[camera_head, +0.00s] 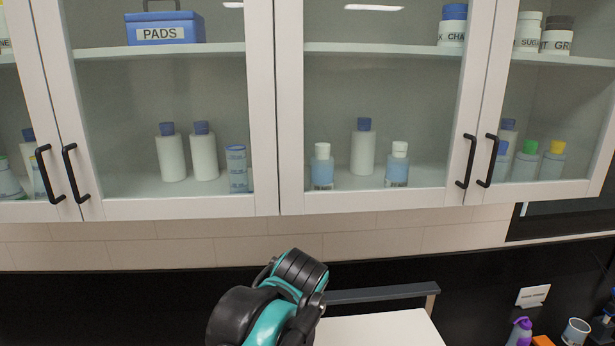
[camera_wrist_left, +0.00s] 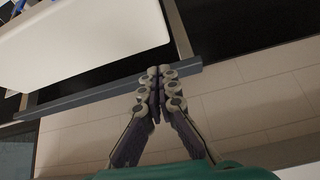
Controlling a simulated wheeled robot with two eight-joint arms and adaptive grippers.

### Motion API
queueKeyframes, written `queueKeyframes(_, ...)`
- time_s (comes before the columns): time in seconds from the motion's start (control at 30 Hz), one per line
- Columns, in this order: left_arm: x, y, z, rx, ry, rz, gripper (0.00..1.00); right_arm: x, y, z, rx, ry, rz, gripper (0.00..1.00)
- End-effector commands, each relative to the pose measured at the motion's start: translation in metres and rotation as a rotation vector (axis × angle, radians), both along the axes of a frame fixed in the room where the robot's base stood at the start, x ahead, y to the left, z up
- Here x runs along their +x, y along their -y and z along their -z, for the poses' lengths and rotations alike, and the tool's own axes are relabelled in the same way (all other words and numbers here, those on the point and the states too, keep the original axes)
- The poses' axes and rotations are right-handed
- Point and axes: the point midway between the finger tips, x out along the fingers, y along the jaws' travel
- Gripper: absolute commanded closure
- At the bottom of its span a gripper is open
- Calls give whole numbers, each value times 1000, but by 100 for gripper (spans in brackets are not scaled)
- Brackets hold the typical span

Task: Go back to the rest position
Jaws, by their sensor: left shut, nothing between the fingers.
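My left gripper (camera_wrist_left: 158,88) shows in the left wrist view with its two fingers together and nothing between them. It is in front of the grey metal rail (camera_wrist_left: 95,98) and the tiled wall. In the head view, a black and teal part of my arm rises at the bottom centre, below the wall cabinets; the gripper fingers cannot be made out there. My right gripper is in neither view.
Glass-fronted wall cabinets (camera_head: 279,110) with black handles and several bottles span the head view. Below are a white surface (camera_head: 385,328) with a grey rail (camera_head: 375,293) behind it, a purple-capped bottle (camera_head: 520,332) and a cup (camera_head: 575,331) at lower right.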

Motion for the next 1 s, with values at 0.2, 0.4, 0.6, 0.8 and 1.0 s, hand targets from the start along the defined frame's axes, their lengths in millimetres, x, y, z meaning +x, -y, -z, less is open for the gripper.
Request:
queueKeyframes(0.2, -79, -97, 147, -22, -26, -8, 100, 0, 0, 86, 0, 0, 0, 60)
queueKeyframes(0.4, -142, -142, 257, -40, -20, -7, 100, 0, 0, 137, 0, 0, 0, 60)
queueKeyframes(0.6, -172, -157, 310, -47, -10, -4, 100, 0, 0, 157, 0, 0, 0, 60)
queueKeyframes(0.8, -176, -158, 314, -47, -7, 0, 100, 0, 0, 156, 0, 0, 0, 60)
queueKeyframes(1.0, -175, -158, 313, -47, -8, 0, 100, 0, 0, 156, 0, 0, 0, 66)
